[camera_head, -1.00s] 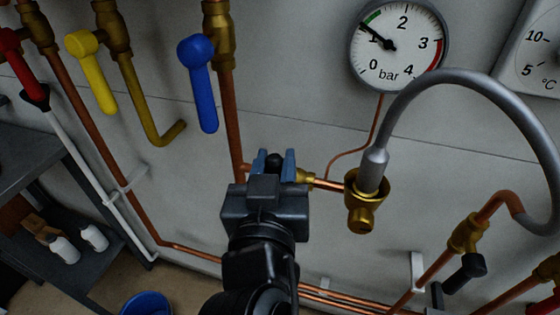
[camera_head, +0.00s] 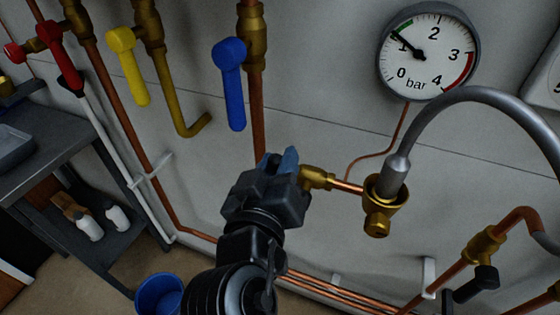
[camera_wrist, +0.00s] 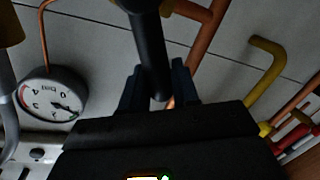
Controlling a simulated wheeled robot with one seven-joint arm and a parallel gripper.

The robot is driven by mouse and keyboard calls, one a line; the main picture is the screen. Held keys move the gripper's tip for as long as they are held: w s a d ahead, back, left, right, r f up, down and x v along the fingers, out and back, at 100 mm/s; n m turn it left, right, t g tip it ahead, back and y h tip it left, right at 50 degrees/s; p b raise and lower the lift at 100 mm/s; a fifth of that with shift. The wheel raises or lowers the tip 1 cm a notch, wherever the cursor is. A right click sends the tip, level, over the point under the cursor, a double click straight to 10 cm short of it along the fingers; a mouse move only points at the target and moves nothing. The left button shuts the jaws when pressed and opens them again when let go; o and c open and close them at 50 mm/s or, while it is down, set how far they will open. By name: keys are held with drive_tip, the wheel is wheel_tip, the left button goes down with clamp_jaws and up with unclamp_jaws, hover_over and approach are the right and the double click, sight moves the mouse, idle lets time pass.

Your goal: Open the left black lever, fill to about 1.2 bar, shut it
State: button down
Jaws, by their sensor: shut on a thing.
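My gripper (camera_head: 283,170) is at the brass valve (camera_head: 317,178) on the copper pipe left of the filling fitting. In the wrist view, my gripper (camera_wrist: 157,88) has its fingers on both sides of the left black lever (camera_wrist: 150,48) and is shut on it. In the head view my gripper hides this lever, and I cannot tell how far it is turned. The round pressure gauge (camera_head: 428,53) has its needle just past 1, about 1.2 bar, by the green band. The gauge also shows in the wrist view (camera_wrist: 52,97).
A second black lever (camera_head: 478,283) sits at the lower right, and a grey hose (camera_head: 470,95) arches to the brass fitting (camera_head: 378,215). Blue (camera_head: 231,85), yellow (camera_head: 128,65) and red (camera_head: 62,58) levers hang at upper left. A blue bucket (camera_head: 160,294) stands on the floor.

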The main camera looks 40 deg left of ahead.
drive_tip(key=c, duration=1)
unclamp_jaws()
drive_tip(key=shift+s, duration=0.1)
drive_tip(key=shift+b+v, duration=0.75)
drive_tip(key=shift+v, duration=3.05)
drive_tip(key=shift+d, duration=0.1)
